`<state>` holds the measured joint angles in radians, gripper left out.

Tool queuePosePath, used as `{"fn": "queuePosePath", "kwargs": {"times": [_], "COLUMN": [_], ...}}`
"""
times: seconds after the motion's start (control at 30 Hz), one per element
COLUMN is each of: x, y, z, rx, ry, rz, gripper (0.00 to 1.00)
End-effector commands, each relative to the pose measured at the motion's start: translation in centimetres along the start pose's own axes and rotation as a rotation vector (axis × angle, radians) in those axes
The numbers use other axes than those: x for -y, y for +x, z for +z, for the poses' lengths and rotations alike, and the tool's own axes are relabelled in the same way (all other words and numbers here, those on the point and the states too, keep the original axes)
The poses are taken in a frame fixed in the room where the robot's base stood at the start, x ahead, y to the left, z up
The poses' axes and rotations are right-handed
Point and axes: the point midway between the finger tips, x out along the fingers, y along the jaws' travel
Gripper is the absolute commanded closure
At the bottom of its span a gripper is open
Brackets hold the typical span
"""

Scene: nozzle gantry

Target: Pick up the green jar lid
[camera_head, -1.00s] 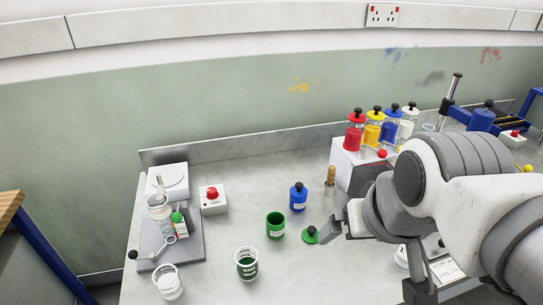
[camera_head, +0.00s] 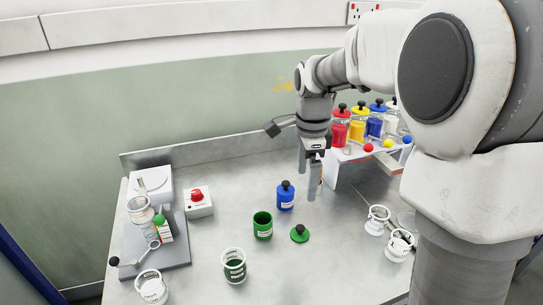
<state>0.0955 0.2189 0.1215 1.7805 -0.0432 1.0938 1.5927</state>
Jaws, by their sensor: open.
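The green jar lid (camera_head: 300,234) is a flat disc with a dark knob on top. It lies on the metal worktop, to the right of the open green jar (camera_head: 263,226). My gripper (camera_head: 314,190) points down above and behind the lid, a little to its right. Its jaws are open and empty, apart from the lid. The lid is in full view, and nothing covers it.
A blue jar (camera_head: 285,196) stands just left of my gripper. A white stand with red, yellow and blue bottles (camera_head: 375,122) is behind it to the right. A red-button box (camera_head: 198,203) and white cups (camera_head: 377,220) stand farther off. The worktop in front of the lid is clear.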

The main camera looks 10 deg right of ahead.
Motion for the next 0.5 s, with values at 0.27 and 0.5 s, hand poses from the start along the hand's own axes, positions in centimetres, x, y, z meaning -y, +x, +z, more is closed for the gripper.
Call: {"fn": "queuePosePath", "kwargs": {"times": [0.27, 0.5], "x": [2.1, 1.9], "y": [3.1, 7.4], "z": [-0.1, -0.1], "rx": [0.007, 0.007], "ry": [0.186, 0.192], "rz": [0.052, 0.057], "gripper": [0.00, 0.00]}}
